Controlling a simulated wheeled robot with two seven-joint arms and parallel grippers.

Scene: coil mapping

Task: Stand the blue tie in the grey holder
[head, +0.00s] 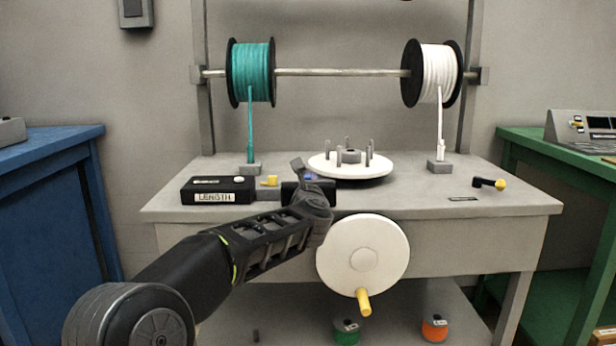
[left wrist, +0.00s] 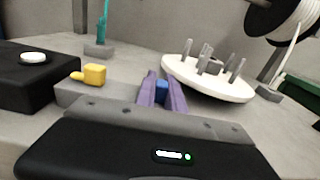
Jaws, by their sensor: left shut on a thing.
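The blue tie (left wrist: 162,91) shows as a small blue block between the fingers of my left gripper (left wrist: 161,88) in the left wrist view. The fingers are shut on it, and they hide much of it. In the head view my left gripper (head: 304,172) is over the front middle of the bench, with a bit of blue at its fingers. The holder also shows in the left wrist view (left wrist: 75,97). I cannot tell whether the blue tie touches it. My right gripper is out of view.
A black length box (head: 218,189) sits left of the holder. A white turntable with grey pegs (head: 350,172) is close behind and right of the gripper. Teal (head: 256,73) and white (head: 438,72) spools hang above. A white handwheel (head: 340,262) fronts the bench.

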